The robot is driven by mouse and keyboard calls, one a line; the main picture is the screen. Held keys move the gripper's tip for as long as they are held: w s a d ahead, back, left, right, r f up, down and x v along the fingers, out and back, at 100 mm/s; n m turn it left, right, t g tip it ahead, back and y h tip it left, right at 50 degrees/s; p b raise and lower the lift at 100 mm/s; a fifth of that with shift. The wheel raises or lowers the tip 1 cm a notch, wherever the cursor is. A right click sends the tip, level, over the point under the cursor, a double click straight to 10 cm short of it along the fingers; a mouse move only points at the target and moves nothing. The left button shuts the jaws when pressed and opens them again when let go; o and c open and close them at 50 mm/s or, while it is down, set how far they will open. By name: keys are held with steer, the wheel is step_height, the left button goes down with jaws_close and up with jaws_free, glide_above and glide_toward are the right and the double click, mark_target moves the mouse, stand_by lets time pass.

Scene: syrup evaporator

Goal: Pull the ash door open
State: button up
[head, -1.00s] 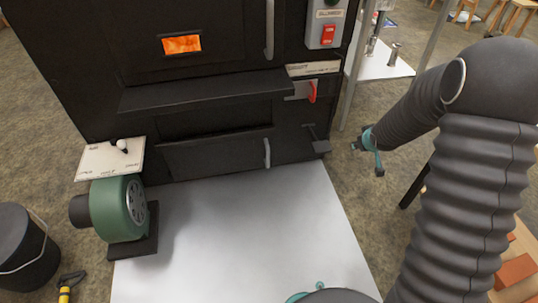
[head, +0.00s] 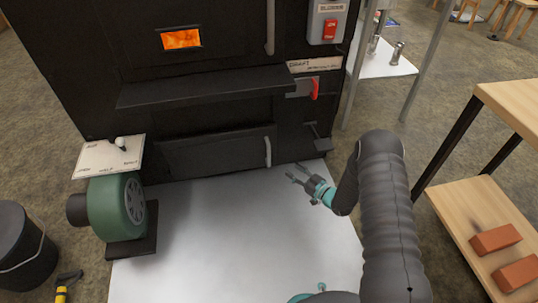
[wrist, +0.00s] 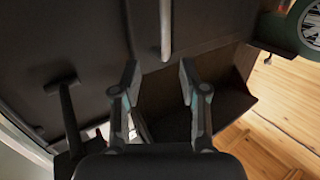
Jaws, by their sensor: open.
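The ash door (head: 212,153) is the low, wide dark panel on the front of the black evaporator and looks shut. Its light grey upright handle (head: 268,152) is at the door's right end. My gripper (head: 298,173) is open and empty, apart from the handle and to its right. In the wrist view, which appears turned over, the handle (wrist: 166,30) shows beyond the spread fingers (wrist: 158,78), near the top of the picture. Nothing is between the fingertips.
A dark ledge (head: 205,90) juts out above the door. A small dark lever (head: 318,130) and a red handle (head: 315,88) are to the right. A wooden table (head: 515,105) stands at right.

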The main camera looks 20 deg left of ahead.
steer(key=b, duration=0.1)
glide_above(269, 164)
steer(key=shift+w+a+r+y, duration=0.1)
steer(key=shift+w+a+y, duration=0.1)
steer(key=shift+w+y, duration=0.15)
steer(key=shift+c, duration=0.2)
jaws_close()
